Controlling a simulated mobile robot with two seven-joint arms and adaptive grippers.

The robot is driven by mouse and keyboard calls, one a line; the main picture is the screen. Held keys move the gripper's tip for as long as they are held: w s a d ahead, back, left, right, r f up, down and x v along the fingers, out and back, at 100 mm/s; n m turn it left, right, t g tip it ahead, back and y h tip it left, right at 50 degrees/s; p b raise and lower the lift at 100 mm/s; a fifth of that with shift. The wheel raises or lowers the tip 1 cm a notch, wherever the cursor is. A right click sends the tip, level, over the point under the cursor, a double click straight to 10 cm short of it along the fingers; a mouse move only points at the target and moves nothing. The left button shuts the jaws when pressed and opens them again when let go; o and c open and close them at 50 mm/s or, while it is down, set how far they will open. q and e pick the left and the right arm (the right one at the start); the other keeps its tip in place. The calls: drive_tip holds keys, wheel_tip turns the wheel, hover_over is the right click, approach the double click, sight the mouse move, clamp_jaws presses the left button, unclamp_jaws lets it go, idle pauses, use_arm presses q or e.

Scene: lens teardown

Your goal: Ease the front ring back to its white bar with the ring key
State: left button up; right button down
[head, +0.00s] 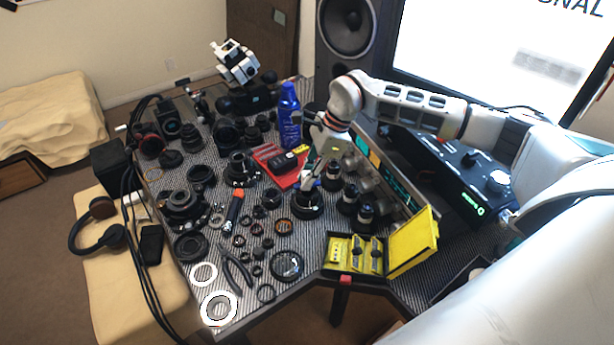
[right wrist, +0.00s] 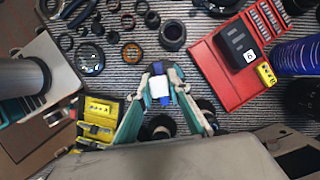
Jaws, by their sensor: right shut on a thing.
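My right gripper (head: 311,178) comes in from the right in the head view and is shut on the ring key. In the right wrist view the ring key (right wrist: 160,88) shows as a white block with blue parts between my fingertips (right wrist: 164,76). In the head view the gripper and key are just above a black lens (head: 308,204) standing on the striped mat (head: 210,255). The key and gripper partly cover this lens. I cannot tell whether the key touches its front ring, and the ring's white bar is too small to make out. My left gripper is not in view.
Lens parts and rings crowd the left, with pliers (head: 238,268) and an orange-handled tool (head: 235,208).

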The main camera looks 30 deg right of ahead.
drive_tip(key=shift+f+b, duration=0.35)
drive_tip(key=shift+f, duration=0.35)
idle(0.8)
drive_tip(key=shift+n+g, duration=0.4)
drive_tip(key=shift+n, duration=0.8)
drive_tip(key=n+g+b, duration=0.1)
drive_tip(key=n, duration=0.2)
drive_tip(key=shift+r+p, duration=1.2)
drive_tip(key=shift+r, duration=0.35)
drive_tip(key=shift+r+p, duration=1.2)
drive_tip(key=shift+r, duration=0.25)
